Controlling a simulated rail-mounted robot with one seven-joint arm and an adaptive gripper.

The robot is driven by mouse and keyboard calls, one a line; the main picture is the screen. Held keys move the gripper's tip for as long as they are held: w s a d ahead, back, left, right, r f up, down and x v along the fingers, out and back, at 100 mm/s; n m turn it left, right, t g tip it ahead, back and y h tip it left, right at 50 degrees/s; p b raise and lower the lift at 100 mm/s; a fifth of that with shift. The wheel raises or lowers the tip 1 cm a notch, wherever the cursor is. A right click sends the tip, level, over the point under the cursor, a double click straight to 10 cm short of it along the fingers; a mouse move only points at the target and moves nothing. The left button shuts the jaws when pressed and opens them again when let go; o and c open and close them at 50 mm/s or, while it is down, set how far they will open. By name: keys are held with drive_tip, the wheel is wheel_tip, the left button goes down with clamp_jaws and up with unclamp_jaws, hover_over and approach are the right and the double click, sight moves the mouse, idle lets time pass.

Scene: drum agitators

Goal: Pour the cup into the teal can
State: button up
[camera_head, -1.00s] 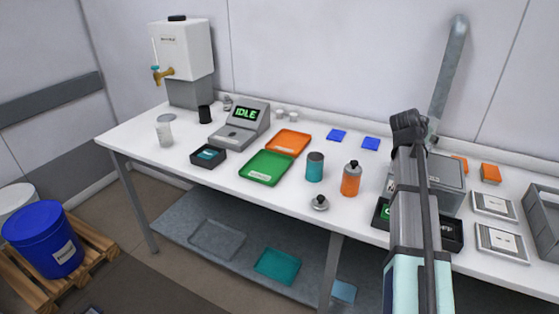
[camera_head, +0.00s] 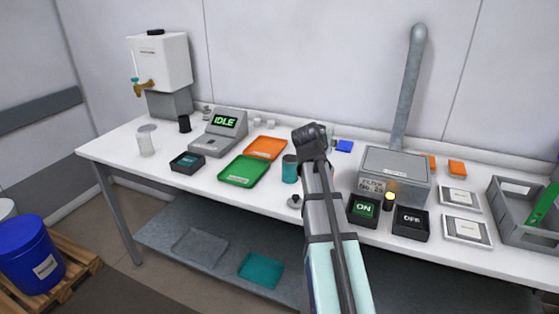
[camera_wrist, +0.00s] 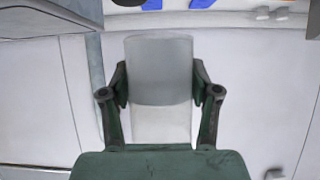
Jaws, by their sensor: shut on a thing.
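The teal can (camera_head: 289,168) stands on the white table, right of the green tray, its right side close to my arm in the head view. In the wrist view my gripper (camera_wrist: 160,92) is shut on the cup (camera_wrist: 160,65), a pale translucent cylinder with a greyer upper part and a whiter lower part. I cannot tell from this how full it is. In the head view the gripper and cup are hidden behind my arm. A small metal lid-like piece with a dark knob (camera_head: 295,201) lies in front of the teal can.
Left of the can are the green tray (camera_head: 243,171), orange tray (camera_head: 265,147) and IDLE device (camera_head: 219,130). Right of my arm are a grey machine (camera_head: 395,175), ON box (camera_head: 363,210), OFF box (camera_head: 410,222) and grey crate (camera_head: 525,212). A clear jar (camera_head: 146,142) stands far left.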

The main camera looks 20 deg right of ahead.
drive_tip(key=shift+w, duration=0.1)
idle(0.3)
drive_tip(key=shift+w+a+f+n+g+h+p, duration=0.3)
drive_tip(key=shift+f+n+g+h, duration=0.1)
drive_tip(key=shift+n, duration=0.2)
drive_tip(key=shift+w+a+f+n+g+h+p, duration=0.3)
drive_tip(key=shift+n+g, duration=0.1)
drive_tip(key=shift+n, duration=0.2)
drive_tip(key=shift+w+a+r+n+h+p, duration=0.2)
drive_tip(key=shift+r+n+h+p, duration=0.25)
drive_tip(key=shift+p, duration=0.3)
drive_tip(key=shift+w+a+f+n+g+h+p, duration=0.4)
drive_tip(key=shift+n+g+h+p, duration=0.1)
drive_tip(key=shift+n, duration=0.15)
drive_tip(key=shift+f+n+g+h+p, duration=0.3)
drive_tip(key=shift+f+n+h+p, duration=0.2)
drive_tip(key=shift+n+h+p, duration=0.4)
drive_tip(key=shift+r+n+h+p, duration=0.25)
drive_tip(key=shift+r+n+p, duration=0.35)
drive_tip(key=shift+p, duration=0.75)
drive_tip(key=shift+f+n+g+h+p, duration=0.3)
drive_tip(key=shift+f+n+h+p, duration=0.1)
drive_tip(key=shift+n+p, duration=0.4)
idle(1.3)
drive_tip(key=shift+w+a+f+b, duration=0.1)
drive_tip(key=shift+a+b, duration=0.05)
drive_tip(key=shift+b, duration=0.2)
idle(0.3)
